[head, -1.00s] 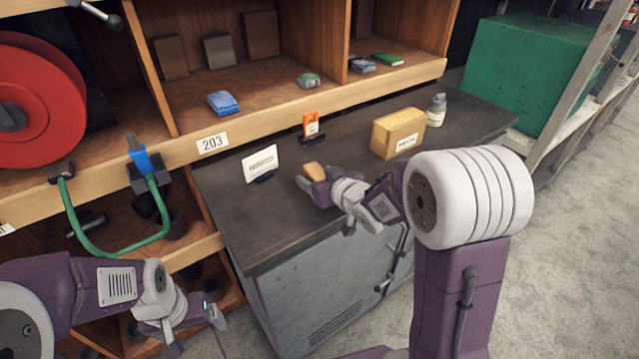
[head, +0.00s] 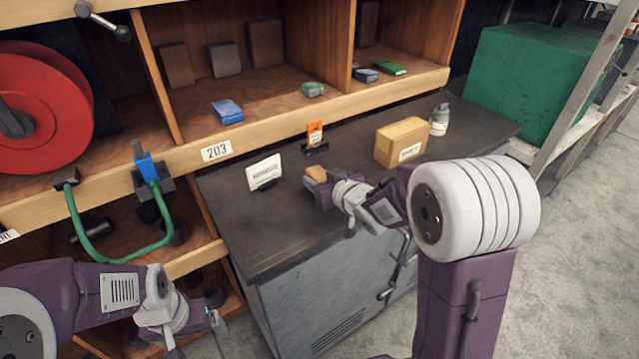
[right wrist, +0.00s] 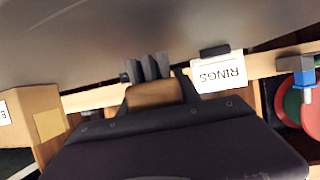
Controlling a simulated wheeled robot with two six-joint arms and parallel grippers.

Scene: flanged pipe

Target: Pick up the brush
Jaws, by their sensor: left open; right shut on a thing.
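The brush (head: 317,173) shows as a tan block at the tip of my right gripper (head: 315,180), above the dark countertop. In the right wrist view the brown wooden block of the brush (right wrist: 155,94) lies between the two dark fingers of my right gripper (right wrist: 154,97), with dark grey tufts beyond it. The gripper is shut on the block. I cannot tell the exact gap between brush and countertop. My left gripper (head: 212,326) is open and empty at the lower left, in front of the lower shelves and left of the cabinet.
The dark countertop (head: 245,225) holds a white label card (head: 264,172), an orange-tagged item (head: 315,135), a cardboard box (head: 401,143) and a white bottle (head: 440,119). Wooden shelves stand behind. A green hose loop (head: 120,255) hangs at left. The countertop's front left is clear.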

